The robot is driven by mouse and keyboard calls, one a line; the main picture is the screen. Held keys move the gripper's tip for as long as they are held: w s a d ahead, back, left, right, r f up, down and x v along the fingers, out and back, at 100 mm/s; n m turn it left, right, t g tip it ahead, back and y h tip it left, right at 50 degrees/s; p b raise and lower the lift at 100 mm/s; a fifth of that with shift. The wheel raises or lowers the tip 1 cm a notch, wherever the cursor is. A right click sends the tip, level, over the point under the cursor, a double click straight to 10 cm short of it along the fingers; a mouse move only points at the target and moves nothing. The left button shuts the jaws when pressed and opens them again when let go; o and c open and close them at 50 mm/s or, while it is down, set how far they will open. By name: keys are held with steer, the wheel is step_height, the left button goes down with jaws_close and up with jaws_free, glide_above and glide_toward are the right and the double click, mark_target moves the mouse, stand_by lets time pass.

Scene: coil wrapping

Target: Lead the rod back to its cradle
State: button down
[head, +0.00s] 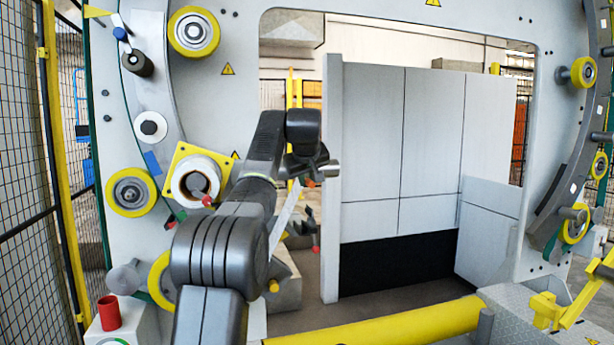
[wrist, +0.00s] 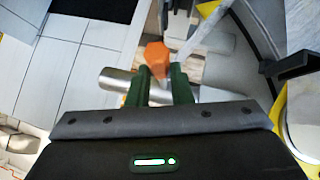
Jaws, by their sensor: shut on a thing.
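My gripper (wrist: 161,72) shows in the wrist view with two green fingers shut on the rod, whose orange end (wrist: 154,52) shows at the fingertips. The rest of the rod is hard to make out. In the head view my gripper is at the end of my dark arm, mostly hidden, near the middle of the frame. A red-orange tip (head: 309,182) shows just below the wrist there. A pale, narrow strip (head: 285,218) slants down beside it. I cannot tell which part is the cradle.
A white roll (head: 197,182) on a yellow plate sits left of my arm on the ring machine. A red cup (head: 108,313) stands at lower left. A yellow roller (head: 380,325) crosses the front. A silver cylinder (wrist: 118,82) lies behind my fingers. Grey panels (head: 400,150) stand right.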

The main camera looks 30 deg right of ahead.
step_height(320, 180, down, 12)
steer(key=b, duration=0.7)
steer(key=shift+r+b, duration=0.25)
steer(key=shift+b, duration=0.05)
steer(key=shift+r+p, duration=0.1)
steer(key=shift+p, duration=0.3)
stand_by(0.4)
steer(key=shift+a, duration=0.1)
stand_by(0.3)
steer(key=a, duration=0.1)
steer(key=w+a, duration=0.1)
steer(key=a, duration=0.2)
steer(key=shift+w+a+r, duration=0.15)
steer(key=shift+w+a, duration=0.1)
steer(key=shift+a, duration=0.05)
stand_by(0.7)
stand_by(0.4)
steer(key=w+a+f+b, duration=0.1)
steer(key=a+f+b, duration=0.2)
steer(key=f+b, duration=0.3)
steer(key=shift+a+f, duration=0.2)
steer(key=shift+f, duration=1.4)
steer(key=shift+p, duration=0.3)
